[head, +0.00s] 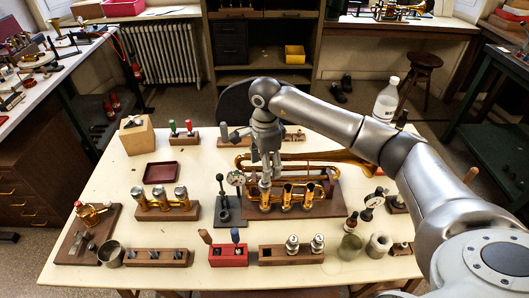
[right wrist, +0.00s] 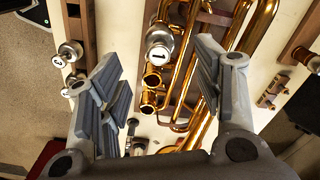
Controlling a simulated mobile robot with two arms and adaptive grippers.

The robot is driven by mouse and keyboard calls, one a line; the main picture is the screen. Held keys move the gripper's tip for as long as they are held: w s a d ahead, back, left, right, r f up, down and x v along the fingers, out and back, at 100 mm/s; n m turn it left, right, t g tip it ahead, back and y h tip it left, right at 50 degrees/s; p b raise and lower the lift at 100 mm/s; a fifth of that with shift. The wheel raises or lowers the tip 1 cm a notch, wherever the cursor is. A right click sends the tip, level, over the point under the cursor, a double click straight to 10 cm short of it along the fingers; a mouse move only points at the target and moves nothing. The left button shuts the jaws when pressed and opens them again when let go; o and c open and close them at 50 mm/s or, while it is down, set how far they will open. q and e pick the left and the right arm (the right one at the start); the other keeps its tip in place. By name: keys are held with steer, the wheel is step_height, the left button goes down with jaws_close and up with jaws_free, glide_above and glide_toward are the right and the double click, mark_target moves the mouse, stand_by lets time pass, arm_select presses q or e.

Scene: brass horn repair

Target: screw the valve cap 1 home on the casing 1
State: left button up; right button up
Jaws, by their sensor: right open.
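Valve cap 1 (right wrist: 160,52), silver with a white top marked "1", stands on casing 1 (head: 265,198), the left brass tube of the horn's row of three. It looks upright; how deep its thread sits cannot be told. The cap also shows in the head view (head: 265,184). My right gripper (head: 266,172) points down over it; in the right wrist view its open fingers (right wrist: 156,66) lie either side of the cap, with gaps. The other two casings (head: 287,196) (head: 308,196) are open-topped. My left gripper is out of view.
Two silver caps (head: 292,243) (head: 317,242) stand in a wooden rack in front. A dial gauge stand (head: 228,208) is close left of the casings. The brass horn (head: 340,156) lies behind. A red tray (head: 161,173) and a rack of pistons (head: 166,210) are further left.

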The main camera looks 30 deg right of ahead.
mark_target(265, 185)
step_height(265, 185, down, 7)
steer(key=shift+f+p, duration=0.1)
steer(key=shift+p, duration=0.65)
steer(key=shift+c, duration=0.3)
steer(key=c, duration=1.2)
steer(key=m, duration=0.5)
steer(key=shift+m+p, duration=0.4)
steer(key=shift+m, duration=0.7)
steer(key=m, duration=0.3)
